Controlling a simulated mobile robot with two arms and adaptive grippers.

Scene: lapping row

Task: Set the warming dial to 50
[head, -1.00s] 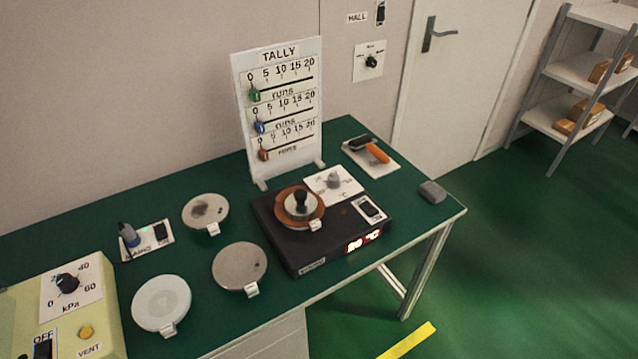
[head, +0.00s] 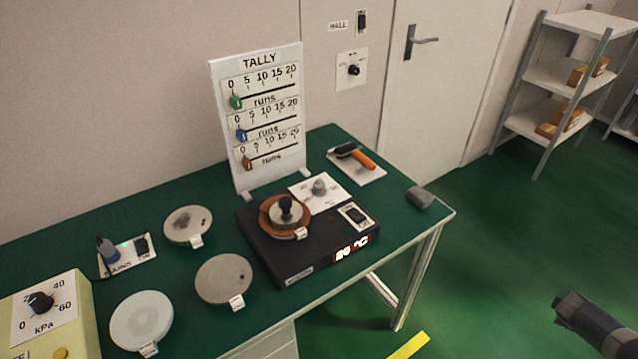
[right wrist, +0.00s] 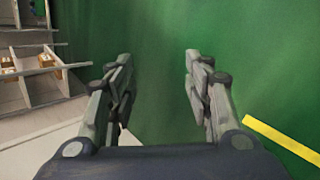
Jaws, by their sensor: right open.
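The warming dial (head: 319,187) is a grey knob on a white scale plate at the back of the black warming plate (head: 262,240). Its numbers are too small to read. A red lit display (head: 351,248) on the plate's front edge ends in °C; its digits are unclear. A copper-coloured disc (head: 270,222) with a black-knobbed weight (head: 286,208) sits on the plate. In the right wrist view my right gripper (right wrist: 158,62) is open and empty above the green floor. In the head view only part of my right arm shows at the lower right, away from the table. My left gripper is out of view.
A black rocker switch (head: 356,214) is beside the dial. A tally board (head: 258,115) stands behind the plate. An orange-handled tool (head: 360,158) and a grey block (head: 419,197) lie to the right. Several round discs and a pressure box (head: 45,310) are left.

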